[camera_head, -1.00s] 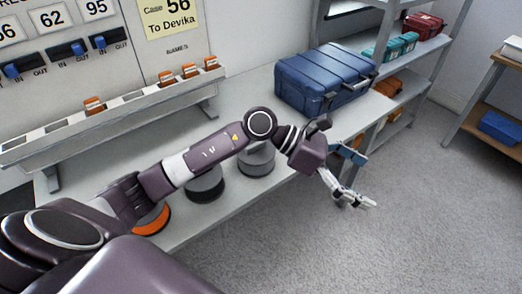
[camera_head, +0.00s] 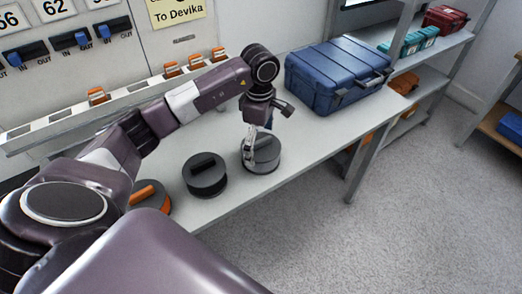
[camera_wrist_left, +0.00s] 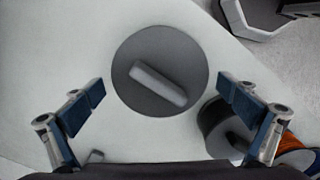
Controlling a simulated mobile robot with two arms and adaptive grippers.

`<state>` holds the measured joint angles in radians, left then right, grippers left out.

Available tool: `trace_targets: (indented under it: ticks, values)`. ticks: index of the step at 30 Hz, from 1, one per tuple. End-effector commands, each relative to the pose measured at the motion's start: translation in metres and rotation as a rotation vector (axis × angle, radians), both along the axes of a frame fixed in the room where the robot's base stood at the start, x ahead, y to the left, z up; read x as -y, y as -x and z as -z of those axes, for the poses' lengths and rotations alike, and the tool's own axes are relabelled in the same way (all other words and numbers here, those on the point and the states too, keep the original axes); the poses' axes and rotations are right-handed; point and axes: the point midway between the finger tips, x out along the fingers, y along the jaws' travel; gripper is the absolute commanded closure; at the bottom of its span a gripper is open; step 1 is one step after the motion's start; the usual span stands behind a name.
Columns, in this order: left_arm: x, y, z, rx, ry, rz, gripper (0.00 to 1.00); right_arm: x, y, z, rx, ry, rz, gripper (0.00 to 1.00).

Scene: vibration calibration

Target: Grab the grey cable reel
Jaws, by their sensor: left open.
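The grey cable reel (camera_head: 266,156) is a round grey drum with a bar handle on top, standing on the white bench. In the left wrist view the grey reel (camera_wrist_left: 141,96) is centred, its handle running diagonally. My left gripper (camera_head: 251,148) points down over this reel and hides part of its top. In the wrist view my left gripper (camera_wrist_left: 160,97) is open, with one blue-padded finger on each side of the reel and nothing between the pads but the view of it. I cannot tell the exact height above it. My right gripper is not in view.
A dark reel (camera_head: 205,178) stands left of the grey one, and an orange reel (camera_head: 153,192) further left, partly behind my arm. A blue case (camera_head: 338,78) sits on the bench to the right. A slotted rack (camera_head: 65,110) runs along the back.

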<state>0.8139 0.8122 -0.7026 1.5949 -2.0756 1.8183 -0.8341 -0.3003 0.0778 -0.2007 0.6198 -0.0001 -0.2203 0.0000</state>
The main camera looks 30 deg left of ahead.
Motion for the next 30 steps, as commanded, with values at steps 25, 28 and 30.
trace_targets:
  ticks: [25, 28, 30]
  values:
    - [0.002, -0.001, 0.036, 0.0, 0.003, 0.0, 0.35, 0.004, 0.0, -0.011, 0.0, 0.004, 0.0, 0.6]
    - [0.002, -0.001, 0.036, 0.0, 0.003, 0.0, 0.46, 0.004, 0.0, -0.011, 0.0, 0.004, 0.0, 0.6]
    - [0.002, -0.001, 0.036, 0.0, 0.003, 0.0, 0.54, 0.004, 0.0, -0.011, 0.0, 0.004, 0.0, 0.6]
